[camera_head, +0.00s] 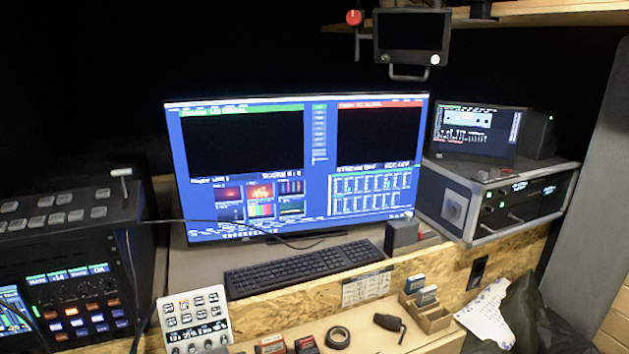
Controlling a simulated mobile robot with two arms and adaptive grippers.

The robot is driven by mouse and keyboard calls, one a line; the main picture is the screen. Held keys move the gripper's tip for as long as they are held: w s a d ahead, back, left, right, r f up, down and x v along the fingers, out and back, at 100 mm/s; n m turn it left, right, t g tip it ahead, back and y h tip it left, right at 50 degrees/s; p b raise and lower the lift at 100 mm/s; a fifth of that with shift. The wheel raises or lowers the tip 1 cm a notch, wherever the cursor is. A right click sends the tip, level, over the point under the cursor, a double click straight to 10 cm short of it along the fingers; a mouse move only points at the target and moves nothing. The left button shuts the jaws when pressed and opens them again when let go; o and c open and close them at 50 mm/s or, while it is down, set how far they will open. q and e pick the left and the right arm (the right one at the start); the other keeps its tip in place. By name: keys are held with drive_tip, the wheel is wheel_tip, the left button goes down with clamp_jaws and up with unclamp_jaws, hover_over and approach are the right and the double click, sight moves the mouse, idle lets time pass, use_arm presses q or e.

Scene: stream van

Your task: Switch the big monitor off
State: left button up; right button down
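The big monitor (320,140) stands at the back of the desk, in the middle of the view. Its screen is lit blue, with dark video panes, colour scopes and a grid of small tiles. It stands upright on a low dark foot. I cannot make out a power button on its frame. Neither of my grippers shows in this view.
A black keyboard (303,268) lies before the monitor. A switcher panel (70,270) stands left and a small button box (193,320) front left. A rack case (500,203) with a small screen (478,133) stands right. A dark display (412,38) hangs above.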

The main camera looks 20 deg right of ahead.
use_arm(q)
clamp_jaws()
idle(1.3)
